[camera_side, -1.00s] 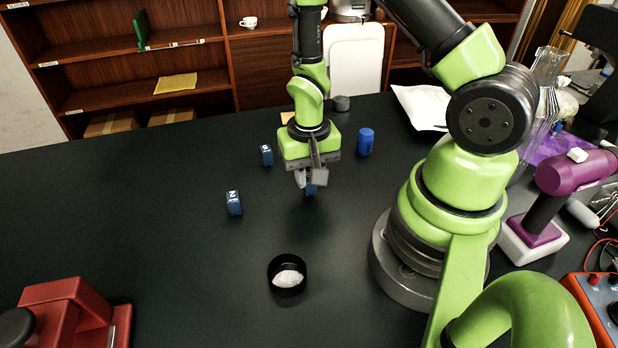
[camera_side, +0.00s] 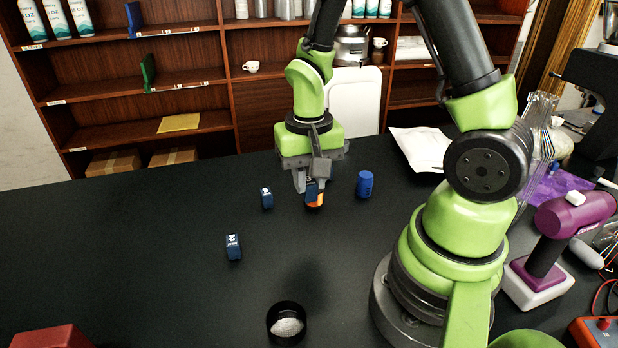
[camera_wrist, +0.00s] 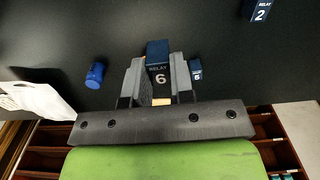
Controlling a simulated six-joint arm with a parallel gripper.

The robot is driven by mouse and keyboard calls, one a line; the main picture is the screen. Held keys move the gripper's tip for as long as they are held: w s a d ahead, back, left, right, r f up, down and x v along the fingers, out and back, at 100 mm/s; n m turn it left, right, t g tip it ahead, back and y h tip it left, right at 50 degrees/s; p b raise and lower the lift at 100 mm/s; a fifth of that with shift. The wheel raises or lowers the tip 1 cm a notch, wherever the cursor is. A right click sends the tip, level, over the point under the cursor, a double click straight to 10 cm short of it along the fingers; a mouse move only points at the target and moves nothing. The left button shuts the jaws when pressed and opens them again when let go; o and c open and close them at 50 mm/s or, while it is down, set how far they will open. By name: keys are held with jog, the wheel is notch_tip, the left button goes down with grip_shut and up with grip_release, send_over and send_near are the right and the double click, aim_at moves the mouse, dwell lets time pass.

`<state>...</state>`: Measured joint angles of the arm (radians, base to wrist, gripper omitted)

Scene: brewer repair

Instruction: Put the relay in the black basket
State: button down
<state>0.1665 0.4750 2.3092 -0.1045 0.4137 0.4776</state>
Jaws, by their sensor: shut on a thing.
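My gripper (camera_side: 312,186) is shut on a dark blue relay with an orange part at its lower end. The held relay (camera_wrist: 158,62) carries the label "RELAY 6" and sits upright between the two grey fingers in the wrist view. It is held above the table, and its shadow falls on the black surface nearer the camera. The small round black basket (camera_side: 272,325) stands on the table at the bottom middle of the side view, nearer that camera than my gripper. Something whitish lies inside it. The basket is not in the wrist view.
A blue relay marked 2 (camera_side: 233,247) stands left of my gripper. A smaller-looking blue relay (camera_side: 267,198) stands closer to it. A blue cylinder (camera_side: 365,184) stands to the right. A purple tool (camera_side: 575,222) is at the far right. The table between gripper and basket is clear.

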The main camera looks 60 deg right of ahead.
jog(key=a+m, duration=0.4)
jog(key=a, duration=0.4)
jog(key=m, duration=0.5)
send_near(287, 326)
jog(key=shift+f, duration=2.5)
jog(key=c, duration=0.9)
grip_release()
notch_tip(287, 326, up, 7)
